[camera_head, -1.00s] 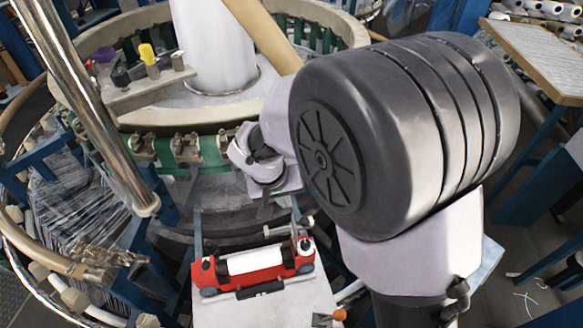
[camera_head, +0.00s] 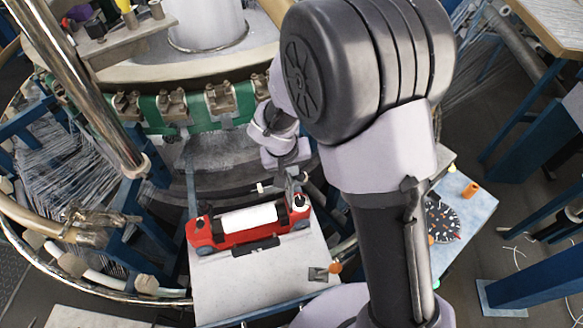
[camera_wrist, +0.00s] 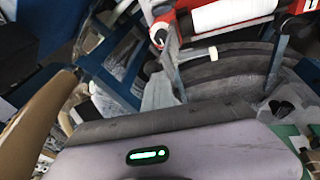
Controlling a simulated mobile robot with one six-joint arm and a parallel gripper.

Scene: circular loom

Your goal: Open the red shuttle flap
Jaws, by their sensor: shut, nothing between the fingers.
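The red shuttle (camera_head: 222,233) lies on the light grey board, with a white roll (camera_head: 249,217) along its middle and black round parts at its ends. A black bar (camera_head: 256,247) sits along its near side; I cannot tell how the flap stands. My gripper (camera_head: 293,181) is small in the head view, near the shuttle's right rear end. It looks shut and empty; contact with the shuttle cannot be made out. In the wrist view the red shuttle (camera_wrist: 177,27) shows at the top edge, partly cut off, above the pale housing with a green light.
The light grey board (camera_head: 240,290) has bare room in front of the shuttle. The loom's green ring (camera_head: 195,108) with metal clamps curves behind it. A chrome post (camera_head: 85,85) stands at left. A blue-legged side table (camera_head: 465,195) holds an orange cylinder (camera_head: 470,190).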

